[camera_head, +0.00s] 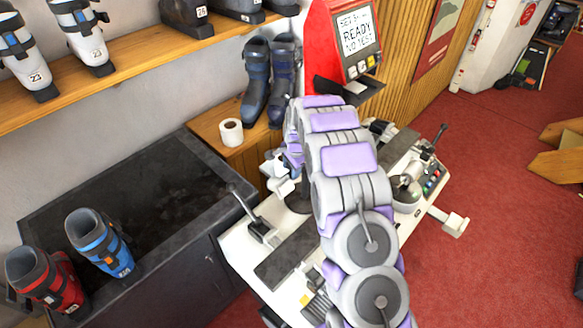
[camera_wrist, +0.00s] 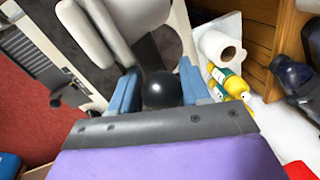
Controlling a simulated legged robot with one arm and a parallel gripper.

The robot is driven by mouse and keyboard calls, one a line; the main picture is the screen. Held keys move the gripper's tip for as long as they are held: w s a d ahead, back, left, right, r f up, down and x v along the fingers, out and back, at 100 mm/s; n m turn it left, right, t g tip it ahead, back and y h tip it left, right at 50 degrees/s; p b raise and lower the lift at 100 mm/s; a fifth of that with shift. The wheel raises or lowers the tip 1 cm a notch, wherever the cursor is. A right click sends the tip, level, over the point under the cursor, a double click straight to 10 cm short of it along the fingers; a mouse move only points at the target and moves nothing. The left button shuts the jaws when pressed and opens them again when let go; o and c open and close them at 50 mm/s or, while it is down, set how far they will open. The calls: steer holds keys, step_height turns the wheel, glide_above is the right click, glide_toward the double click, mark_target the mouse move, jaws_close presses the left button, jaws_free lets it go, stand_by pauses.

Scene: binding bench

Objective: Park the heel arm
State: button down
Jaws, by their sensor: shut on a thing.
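In the wrist view, my gripper (camera_wrist: 160,86) has its two blue fingers on either side of a round black knob (camera_wrist: 163,90) and is shut on it. The knob sits near pale grey bars (camera_wrist: 116,30), which look like the heel arm; the exact joint between them is hidden. In the head view, my purple and grey arm reaches over the white binding bench (camera_head: 240,249) and covers its middle. The knob and my fingertips cannot be made out clearly there.
Dark boots (camera_head: 256,82) and a red display unit (camera_head: 330,45) stand behind. A black-handled lever (camera_head: 252,218) rises at the bench's left.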

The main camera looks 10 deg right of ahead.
steer(key=shift+w+r, duration=0.25)
steer(key=shift+w, duration=0.05)
steer(key=c, duration=0.9)
jaws_free()
steer(key=shift+o, duration=1.1)
steer(key=shift+w+f, duration=0.2)
steer(key=shift+s, duration=0.1)
steer(key=shift+s+a, duration=0.1)
steer(key=s+d+r+b, duration=0.1)
steer(key=s+r, duration=0.2)
steer(key=r, duration=1.4)
steer(key=shift+d, duration=0.15)
